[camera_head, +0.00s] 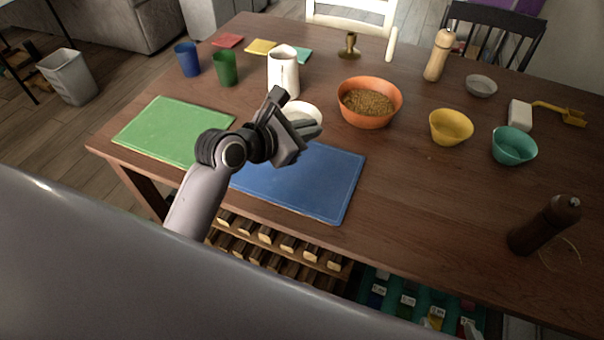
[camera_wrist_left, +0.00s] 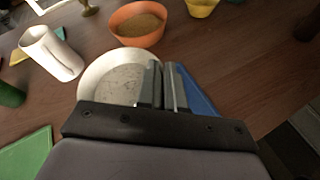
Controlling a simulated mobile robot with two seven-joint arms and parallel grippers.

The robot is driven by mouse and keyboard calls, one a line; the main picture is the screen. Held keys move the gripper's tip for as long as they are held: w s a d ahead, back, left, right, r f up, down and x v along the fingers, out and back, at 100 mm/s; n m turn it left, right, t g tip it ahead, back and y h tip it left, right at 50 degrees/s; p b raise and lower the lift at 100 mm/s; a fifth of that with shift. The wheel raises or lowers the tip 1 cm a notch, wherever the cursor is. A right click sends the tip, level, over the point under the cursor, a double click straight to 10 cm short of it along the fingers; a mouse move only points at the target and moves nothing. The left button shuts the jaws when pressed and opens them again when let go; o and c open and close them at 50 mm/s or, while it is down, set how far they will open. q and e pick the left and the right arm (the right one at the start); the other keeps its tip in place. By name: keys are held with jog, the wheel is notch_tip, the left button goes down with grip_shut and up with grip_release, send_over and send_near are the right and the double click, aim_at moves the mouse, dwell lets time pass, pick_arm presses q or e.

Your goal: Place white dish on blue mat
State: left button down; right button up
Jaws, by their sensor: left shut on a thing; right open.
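The white dish (camera_head: 304,109) shows behind my left gripper (camera_head: 303,130) in the head view, near the far edge of the blue mat (camera_head: 318,185). In the left wrist view the dish (camera_wrist_left: 106,78) is a shallow round bowl, and the left gripper (camera_wrist_left: 165,72) is shut on its right rim. The blue mat (camera_wrist_left: 198,95) shows just right of the fingers there. I cannot tell whether the dish touches the table or is raised. The arm hides part of the mat in the head view. My right gripper is not in view.
A green mat (camera_head: 170,130) lies left of the blue mat. A white pitcher (camera_head: 284,75) and an orange bowl (camera_head: 370,118) of brown food stand close behind the dish. Yellow (camera_head: 450,138) and teal (camera_head: 513,158) bowls stand right.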

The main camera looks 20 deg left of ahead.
aim_at(306, 184)
pick_arm(q)
notch_tip(306, 184, down, 14)
jog(key=b, duration=0.3)
jog(key=shift+r, duration=0.1)
jog(key=c, duration=1.3)
grip_release()
jog(key=shift+o, duration=0.2)
jog(key=p+v, duration=0.1)
jog(key=v, duration=1.1)
jog(key=shift+p, duration=0.3)
jog(key=shift+s, duration=0.1)
